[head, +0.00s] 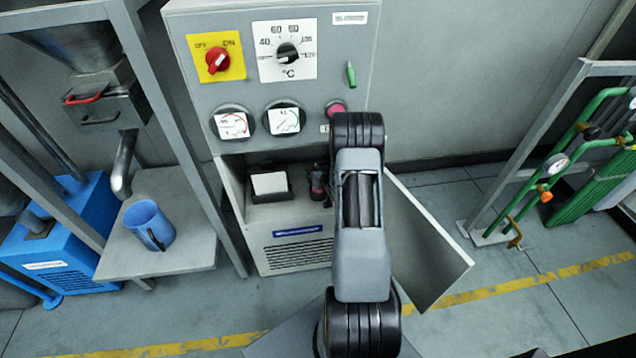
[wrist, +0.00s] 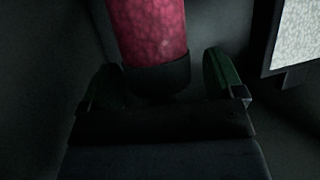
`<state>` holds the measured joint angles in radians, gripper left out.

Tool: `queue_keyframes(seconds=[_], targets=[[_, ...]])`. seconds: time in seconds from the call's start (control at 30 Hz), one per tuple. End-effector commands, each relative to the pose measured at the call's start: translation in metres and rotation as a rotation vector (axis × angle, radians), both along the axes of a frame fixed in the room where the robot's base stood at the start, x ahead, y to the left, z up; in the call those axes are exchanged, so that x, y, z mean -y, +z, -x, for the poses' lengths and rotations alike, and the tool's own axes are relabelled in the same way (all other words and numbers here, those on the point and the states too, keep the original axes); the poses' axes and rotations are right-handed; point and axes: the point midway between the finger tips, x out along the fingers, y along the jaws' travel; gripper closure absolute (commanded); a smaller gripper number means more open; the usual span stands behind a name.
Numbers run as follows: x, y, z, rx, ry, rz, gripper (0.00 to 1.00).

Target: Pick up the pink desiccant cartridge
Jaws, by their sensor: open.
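The pink desiccant cartridge (wrist: 150,28) stands out in the wrist view, a speckled pink cylinder with a black end cap. Its far end runs out of the top of that view. My gripper (wrist: 161,66) is open, with one finger on each side of the capped end and a visible gap on both sides. In the head view a small bit of pink (head: 317,187) shows inside the open cabinet compartment, beside my arm. My arm hides much of that spot and most of my gripper there.
A black holder with a white block (head: 268,183) sits left in the compartment; a white panel (wrist: 296,35) shows at right in the wrist view. The open cabinet door (head: 425,245) stands right of my arm. A blue jug (head: 149,224) is on a shelf at left.

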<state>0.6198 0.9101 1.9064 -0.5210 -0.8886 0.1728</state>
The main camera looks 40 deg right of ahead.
Motion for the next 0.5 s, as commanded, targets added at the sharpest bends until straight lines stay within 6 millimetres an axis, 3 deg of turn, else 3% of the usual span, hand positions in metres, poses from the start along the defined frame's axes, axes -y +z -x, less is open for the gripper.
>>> queue_keyframes(seconds=[0.27,0.5], targets=[[0.0006,-0.0009,-0.0025,0.0,0.0,0.0,0.13],[0.0006,-0.0009,-0.0023,0.0,0.0,0.0,0.35]])
